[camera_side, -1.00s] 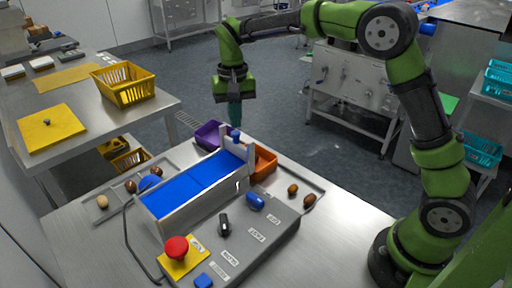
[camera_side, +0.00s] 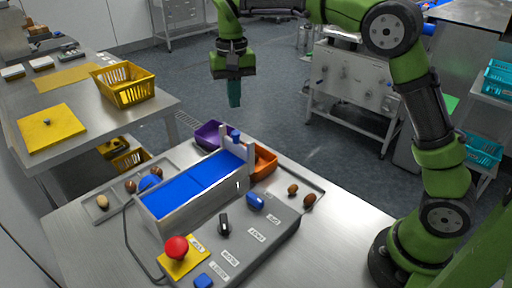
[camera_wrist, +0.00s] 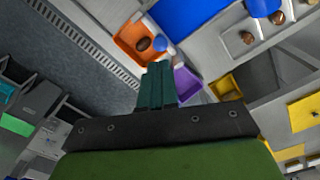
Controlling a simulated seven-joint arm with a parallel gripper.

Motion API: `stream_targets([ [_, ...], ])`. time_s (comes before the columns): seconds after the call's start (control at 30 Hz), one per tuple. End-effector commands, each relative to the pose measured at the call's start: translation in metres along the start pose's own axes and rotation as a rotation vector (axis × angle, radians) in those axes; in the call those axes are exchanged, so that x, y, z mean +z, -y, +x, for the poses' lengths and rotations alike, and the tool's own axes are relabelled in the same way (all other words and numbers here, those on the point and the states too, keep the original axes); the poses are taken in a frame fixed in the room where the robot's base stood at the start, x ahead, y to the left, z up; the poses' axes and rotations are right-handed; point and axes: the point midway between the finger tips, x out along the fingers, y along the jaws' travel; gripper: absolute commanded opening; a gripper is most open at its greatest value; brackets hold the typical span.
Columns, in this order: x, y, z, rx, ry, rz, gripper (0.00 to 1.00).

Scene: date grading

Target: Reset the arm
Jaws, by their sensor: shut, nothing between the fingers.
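My green arm carries my gripper (camera_side: 234,104), which hangs pointing down above and behind the blue-topped conveyor (camera_side: 193,188). Its teal fingers are shut with nothing between them and touch nothing. In the wrist view the fingers (camera_wrist: 157,66) lie together at the picture's middle. The orange bin (camera_side: 264,162) and the purple bin (camera_side: 208,135) stand at the conveyor's far end, below the gripper. A brown date lies in the orange bin (camera_wrist: 130,42), seen in the wrist view.
A control box (camera_side: 243,235) with a red stop button (camera_side: 177,248) stands before the conveyor. Several dates lie in trays at both sides of it. A yellow basket (camera_side: 124,86) sits on the left table. The air around the gripper is clear.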

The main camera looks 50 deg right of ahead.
Motion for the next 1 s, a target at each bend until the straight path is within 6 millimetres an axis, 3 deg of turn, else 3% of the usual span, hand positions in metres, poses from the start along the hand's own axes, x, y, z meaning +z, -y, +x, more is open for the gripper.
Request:
stream_targets([
  [0.17,-0.004,0.002,0.004,-0.008,-0.02,-0.029,0.0],
  [0.23,0.0,0.0,0.018,-0.01,-0.015,-0.063,0.0],
  [0.33,0.015,-0.01,0.019,-0.045,-0.036,-0.109,0.0],
  [0.67,0.102,-0.071,-0.004,-0.235,-0.208,-0.198,0.0],
  [0.8,0.141,-0.099,-0.004,-0.308,-0.299,-0.199,0.0],
  [1.0,0.185,-0.129,0.003,-0.385,-0.413,-0.181,0.0],
])
